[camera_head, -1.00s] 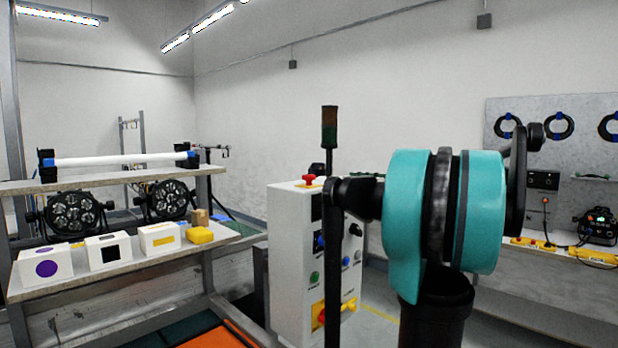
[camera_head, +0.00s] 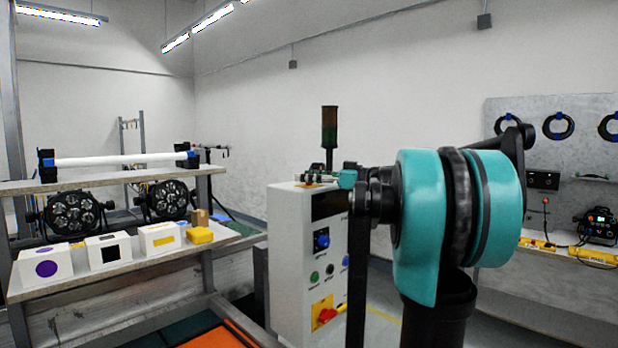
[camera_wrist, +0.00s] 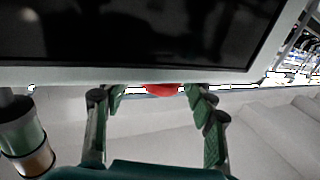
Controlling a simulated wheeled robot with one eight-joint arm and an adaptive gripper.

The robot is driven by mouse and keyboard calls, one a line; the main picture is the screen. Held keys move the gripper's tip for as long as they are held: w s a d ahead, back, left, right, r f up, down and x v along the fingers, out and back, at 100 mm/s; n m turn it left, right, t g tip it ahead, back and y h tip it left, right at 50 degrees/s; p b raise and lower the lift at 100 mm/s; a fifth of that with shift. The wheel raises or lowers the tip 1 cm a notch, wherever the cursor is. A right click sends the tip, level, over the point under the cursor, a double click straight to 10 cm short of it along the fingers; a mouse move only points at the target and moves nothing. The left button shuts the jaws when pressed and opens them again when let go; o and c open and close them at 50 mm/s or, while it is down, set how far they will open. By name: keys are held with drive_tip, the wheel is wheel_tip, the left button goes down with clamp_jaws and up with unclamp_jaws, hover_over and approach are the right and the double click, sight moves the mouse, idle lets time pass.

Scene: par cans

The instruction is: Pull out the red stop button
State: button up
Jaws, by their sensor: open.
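The red stop button (camera_wrist: 162,90) shows in the wrist view as a red cap edge between my fingertips, close under the black screen. In the head view its cap is hidden behind my gripper on top of the white control cabinet (camera_head: 288,240). My gripper (camera_head: 317,176) is low over the cabinet top. In the wrist view my gripper (camera_wrist: 157,100) is open, with its green-padded fingers on both sides of the button. I cannot tell whether either finger touches it.
A dark stack light (camera_head: 329,128) stands behind the button. The cabinet front carries a blue knob (camera_head: 321,240), a green button (camera_head: 314,277) and a red-and-yellow switch (camera_head: 325,314). A shelf with boxes and lamps (camera_head: 110,265) is at left.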

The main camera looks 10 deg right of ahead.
clamp_jaws()
idle(0.3)
drive_tip(key=shift+r, duration=0.65)
unclamp_jaws()
drive_tip(key=shift+d, duration=0.1)
drive_tip(key=v, duration=1.2)
drive_tip(key=shift+f, duration=0.1)
